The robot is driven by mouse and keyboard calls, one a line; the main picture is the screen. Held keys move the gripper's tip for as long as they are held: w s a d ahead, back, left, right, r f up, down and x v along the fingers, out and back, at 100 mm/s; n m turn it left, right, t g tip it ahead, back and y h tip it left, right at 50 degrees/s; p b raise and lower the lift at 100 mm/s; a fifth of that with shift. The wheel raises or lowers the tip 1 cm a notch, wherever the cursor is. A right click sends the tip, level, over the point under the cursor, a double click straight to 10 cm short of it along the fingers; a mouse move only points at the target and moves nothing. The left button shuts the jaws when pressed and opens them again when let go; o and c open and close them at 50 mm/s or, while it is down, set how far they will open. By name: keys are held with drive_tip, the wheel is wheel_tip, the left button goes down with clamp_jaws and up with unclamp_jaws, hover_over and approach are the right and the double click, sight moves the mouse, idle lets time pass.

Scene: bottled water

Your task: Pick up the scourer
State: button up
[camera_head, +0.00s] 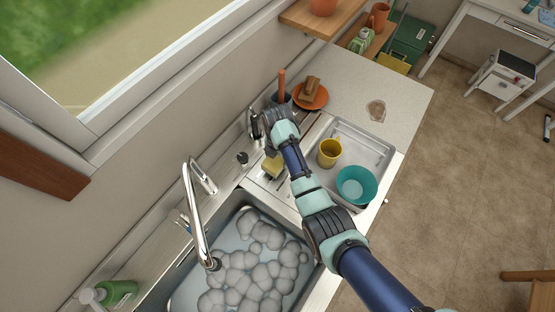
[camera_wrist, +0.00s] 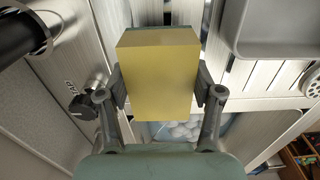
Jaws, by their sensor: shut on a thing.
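The scourer (camera_wrist: 157,82) is a yellow block with a dark green layer along its far edge. It fills the middle of the wrist view, between the two fingers of my gripper (camera_wrist: 160,90), which press on its left and right sides. In the head view the scourer (camera_head: 272,166) shows as a small yellow block just below my gripper (camera_head: 268,150), over the steel drainer beside the sink. My arm hides part of the gripper there. I cannot tell exactly how far the scourer is above the drainer.
The sink (camera_head: 180,290) holds foamy water, with a tall tap (camera_head: 194,215) beside it. A metal tray (camera_head: 375,144) with a yellow mug (camera_head: 329,152) and a teal bowl (camera_head: 357,184) stands to the right. An orange plate (camera_head: 320,100) and a dark pot (camera_head: 281,100) are behind.

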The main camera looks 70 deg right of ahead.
wheel_tip(320, 180, up, 17)
drive_tip(key=p, duration=0.7)
drive_tip(key=shift+r+p, duration=0.15)
drive_tip(key=shift+p, duration=0.15)
